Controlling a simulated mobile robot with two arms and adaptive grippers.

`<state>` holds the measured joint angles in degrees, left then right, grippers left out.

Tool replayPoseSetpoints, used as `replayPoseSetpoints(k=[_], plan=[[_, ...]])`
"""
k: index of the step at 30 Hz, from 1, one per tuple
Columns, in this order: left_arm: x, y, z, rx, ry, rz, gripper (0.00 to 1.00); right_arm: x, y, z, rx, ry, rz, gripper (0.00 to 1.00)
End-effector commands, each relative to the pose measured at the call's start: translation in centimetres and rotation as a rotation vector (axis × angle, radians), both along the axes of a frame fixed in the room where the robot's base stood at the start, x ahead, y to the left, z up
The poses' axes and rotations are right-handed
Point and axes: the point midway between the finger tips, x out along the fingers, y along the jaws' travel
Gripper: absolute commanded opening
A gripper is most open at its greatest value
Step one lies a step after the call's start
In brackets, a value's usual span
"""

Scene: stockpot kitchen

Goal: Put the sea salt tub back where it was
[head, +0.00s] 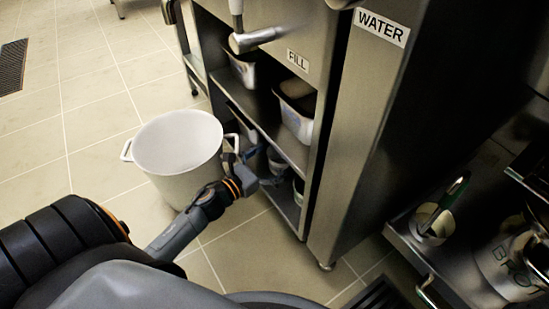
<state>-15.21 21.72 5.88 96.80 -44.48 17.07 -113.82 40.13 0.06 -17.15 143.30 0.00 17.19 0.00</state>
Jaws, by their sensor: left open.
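My left gripper (263,167) reaches from the lower left to the low shelf of the steel cabinet, with its fingers apart at the shelf opening. A small tub (276,160) stands on that shelf just beyond the fingers, partly hidden by them. Another small tub (298,190) with a greenish part stands nearer the right side of the shelf, partly hidden by the cabinet edge. No label can be read on either, so I cannot tell which is the sea salt tub. My right gripper is out of view.
A large white stockpot (178,158) stands on the tiled floor, close left of my gripper. The shelf above holds a filled container (297,112). The cabinet's side panel (355,130) stands right of the opening. A steel counter (440,258) is at the right.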

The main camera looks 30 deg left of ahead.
Motion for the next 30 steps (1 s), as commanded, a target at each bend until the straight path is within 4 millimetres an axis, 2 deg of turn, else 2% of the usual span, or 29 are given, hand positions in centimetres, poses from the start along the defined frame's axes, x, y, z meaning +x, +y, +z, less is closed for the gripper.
replayPoseSetpoints(k=[9,15,21,30], plan=[[-6.3,1.4,-0.3,-0.001,0.005,0.004,1.0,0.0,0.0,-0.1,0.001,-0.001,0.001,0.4],[-9.8,2.2,-0.2,-0.001,0.003,0.002,1.0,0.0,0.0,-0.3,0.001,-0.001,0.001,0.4],[-11.3,2.6,-0.1,-0.001,0.001,0.002,1.0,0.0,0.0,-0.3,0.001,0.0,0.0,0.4],[-11.4,2.6,-0.1,0.0,0.001,0.001,1.0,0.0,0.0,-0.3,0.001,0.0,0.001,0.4]])
